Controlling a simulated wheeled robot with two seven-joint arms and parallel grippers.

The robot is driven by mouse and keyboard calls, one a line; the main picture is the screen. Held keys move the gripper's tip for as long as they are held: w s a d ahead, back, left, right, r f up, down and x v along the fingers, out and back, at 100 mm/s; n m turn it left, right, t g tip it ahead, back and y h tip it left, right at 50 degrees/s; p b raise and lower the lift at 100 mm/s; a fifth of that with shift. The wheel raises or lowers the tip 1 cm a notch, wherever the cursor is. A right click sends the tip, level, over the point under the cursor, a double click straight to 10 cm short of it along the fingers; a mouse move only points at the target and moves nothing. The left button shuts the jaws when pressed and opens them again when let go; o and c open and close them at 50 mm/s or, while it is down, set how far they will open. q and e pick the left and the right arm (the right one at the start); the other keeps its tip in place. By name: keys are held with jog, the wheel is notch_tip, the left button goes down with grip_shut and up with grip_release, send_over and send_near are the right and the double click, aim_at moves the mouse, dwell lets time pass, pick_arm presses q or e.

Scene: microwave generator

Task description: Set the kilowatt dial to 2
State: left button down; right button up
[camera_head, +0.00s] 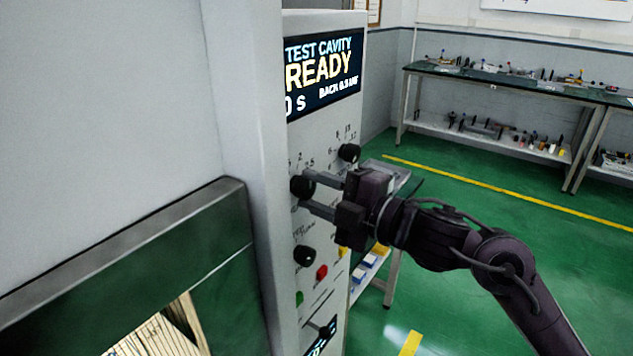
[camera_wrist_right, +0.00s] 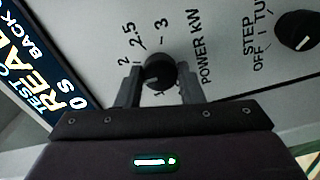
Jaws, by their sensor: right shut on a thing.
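The kilowatt dial (camera_head: 301,187) is a round black knob on the light grey control panel. In the right wrist view the dial (camera_wrist_right: 159,72) sits beside the printed marks 2, 2.5 and 3 and the words POWER KW. A short pale pointer line shows on its face, towards the lower left; I cannot read for certain which mark it meets. My right gripper (camera_head: 303,190) reaches in from the right and is shut on the dial, one grey finger on each side. The right gripper (camera_wrist_right: 160,76) also shows in the wrist view. My left gripper is not in view.
Another black dial (camera_head: 349,152) is above right, and a third (camera_head: 304,256) below. Red (camera_head: 321,271), yellow (camera_head: 343,251) and green (camera_head: 299,299) buttons sit lower down. The display (camera_head: 322,73) reads READY. A workbench (camera_head: 500,80) stands far right, with open green floor before it.

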jog(key=shift+m+p, duration=1.15)
jog(key=shift+m, duration=0.85)
jog(key=shift+f, duration=0.1)
jog(key=o, duration=1)
jog(key=shift+d, duration=0.15)
jog(key=b+v, duration=0.2)
jog(key=v, duration=0.5)
jog(key=shift+s+d+b, duration=0.2)
jog(key=shift+s+b, duration=0.05)
jog(key=shift+b, duration=0.15)
